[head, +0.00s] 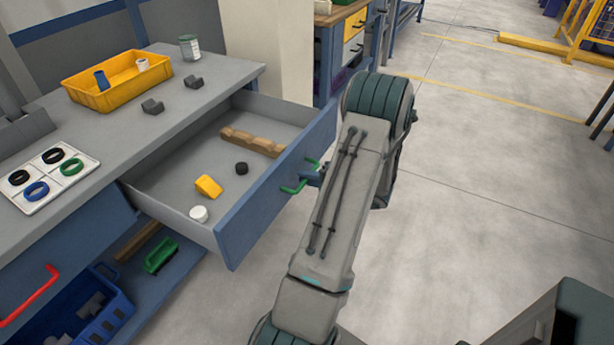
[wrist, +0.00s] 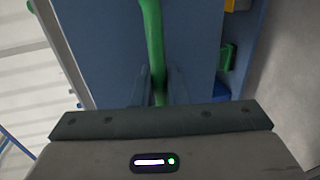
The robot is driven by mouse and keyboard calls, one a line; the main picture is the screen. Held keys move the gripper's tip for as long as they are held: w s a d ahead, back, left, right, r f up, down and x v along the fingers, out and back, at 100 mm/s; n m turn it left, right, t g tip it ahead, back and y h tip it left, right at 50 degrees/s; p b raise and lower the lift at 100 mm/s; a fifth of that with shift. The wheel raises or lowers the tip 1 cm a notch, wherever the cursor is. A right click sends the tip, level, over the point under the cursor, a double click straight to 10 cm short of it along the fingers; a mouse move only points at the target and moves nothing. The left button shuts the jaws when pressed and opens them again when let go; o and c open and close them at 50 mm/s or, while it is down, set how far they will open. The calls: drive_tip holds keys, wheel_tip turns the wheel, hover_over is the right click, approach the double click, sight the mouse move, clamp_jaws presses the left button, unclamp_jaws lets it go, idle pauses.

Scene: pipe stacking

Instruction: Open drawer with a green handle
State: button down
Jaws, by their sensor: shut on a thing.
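The drawer (head: 262,207) with the green handle (head: 294,188) is pulled well out of the grey workbench in the head view. Its inside shows a brown wooden piece, a yellow piece, a small black piece and a white round piece. My gripper (head: 313,177) is at the drawer front, shut on the green handle. In the wrist view the handle (wrist: 152,45) runs down between the two fingers (wrist: 159,88), against the blue drawer front (wrist: 105,45). My arm partly hides the gripper in the head view.
The bench top (head: 225,75) holds a yellow tray (head: 118,82), a can (head: 190,47), dark grey blocks and a white board (head: 47,178) with coloured rings. A red handle (head: 32,297) is at lower left, near a blue bin (head: 95,312). Open floor (head: 490,200) lies to the right.

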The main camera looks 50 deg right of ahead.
drive_tip(key=c, duration=1.5)
unclamp_jaws()
drive_tip(key=p+v, duration=0.1)
drive_tip(key=v, duration=1.2)
drive_tip(key=shift+s+d, duration=0.15)
drive_tip(key=shift+s, duration=0.25)
